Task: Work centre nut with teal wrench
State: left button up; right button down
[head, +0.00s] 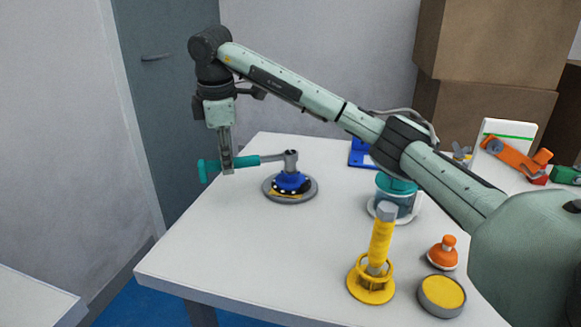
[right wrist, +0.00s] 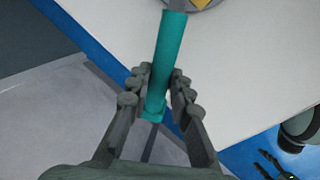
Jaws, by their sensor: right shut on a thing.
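The teal wrench (head: 208,171) has a teal handle and a grey shaft that ends in a grey head. My right gripper (head: 227,168) is shut on its handle, near the left edge of the table. In the right wrist view the teal handle (right wrist: 166,60) lies between the fingers (right wrist: 158,88). The wrench head (head: 291,158) is over the middle of a round blue fixture (head: 290,183) with a grey base. The centre nut is hidden under the head, and I cannot tell how fully the head is seated.
On the white table (head: 225,255), a yellow-handled tool (head: 380,243) stands in a yellow holder. An orange knob-shaped piece (head: 443,252), a round yellow-topped tin (head: 441,295) and a teal-and-white item (head: 396,200) are nearby. Cardboard boxes (head: 490,50) stand behind. The front left of the table is clear.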

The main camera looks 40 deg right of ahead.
jog(key=shift+w+d+m+h, duration=0.15)
jog(key=shift+w+d+m, duration=0.25)
jog(key=shift+w+m, duration=0.4)
jog(key=shift+w+d+m+h, duration=0.15)
jog(key=shift+w+d+m, duration=0.25)
jog(key=shift+w+m, duration=0.4)
jog(key=shift+r, duration=0.2)
jog(key=shift+s+a+r+n+b, duration=0.15)
jog(key=shift+s+a+n+b, duration=0.1)
jog(key=shift+s+n, duration=0.3)
jog(key=shift+s+a+r+n+b, duration=0.2)
jog(key=shift+s+a+n+b, duration=0.1)
jog(key=shift+s+n, duration=0.2)
jog(key=shift+s+a+r+n+b, duration=0.15)
jog(key=shift+s+a+n+b, duration=0.1)
jog(key=shift+s+n, duration=0.3)
